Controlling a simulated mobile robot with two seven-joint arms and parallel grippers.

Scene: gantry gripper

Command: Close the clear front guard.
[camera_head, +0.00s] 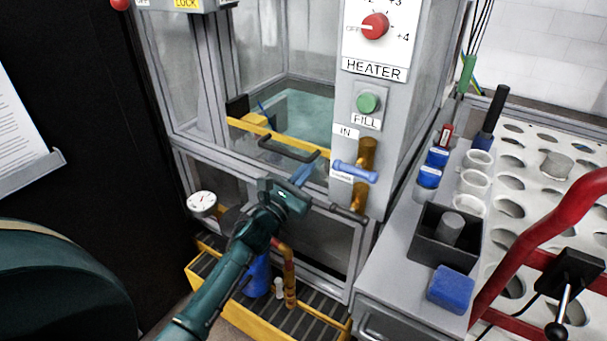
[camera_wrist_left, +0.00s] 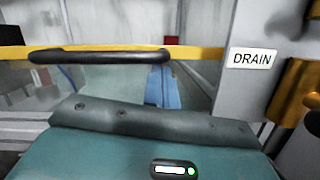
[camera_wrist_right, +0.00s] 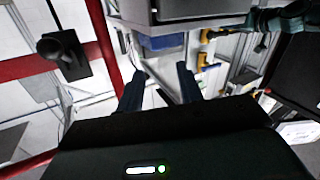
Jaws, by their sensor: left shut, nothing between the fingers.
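The clear front guard has a yellow top bar (camera_head: 250,126) low across the front of the tank cabinet. A dark handle (camera_head: 287,151) is fixed to the bar; it also shows in the left wrist view (camera_wrist_left: 100,55). The front above the bar looks uncovered. My left gripper (camera_head: 302,173) is shut and empty, its blue fingers (camera_wrist_left: 162,88) together just below and right of the handle. I cannot tell whether they touch the guard. My right gripper (camera_wrist_right: 158,88) is open and empty in the right wrist view; it is outside the head view.
A heater panel (camera_head: 375,72) with a red knob, green button and blue-handled valve (camera_head: 355,172) stands right of the opening. A gauge (camera_head: 202,204) sits lower left. At right are a bench with cups, a blue block (camera_head: 451,289) and a red rail (camera_head: 540,235).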

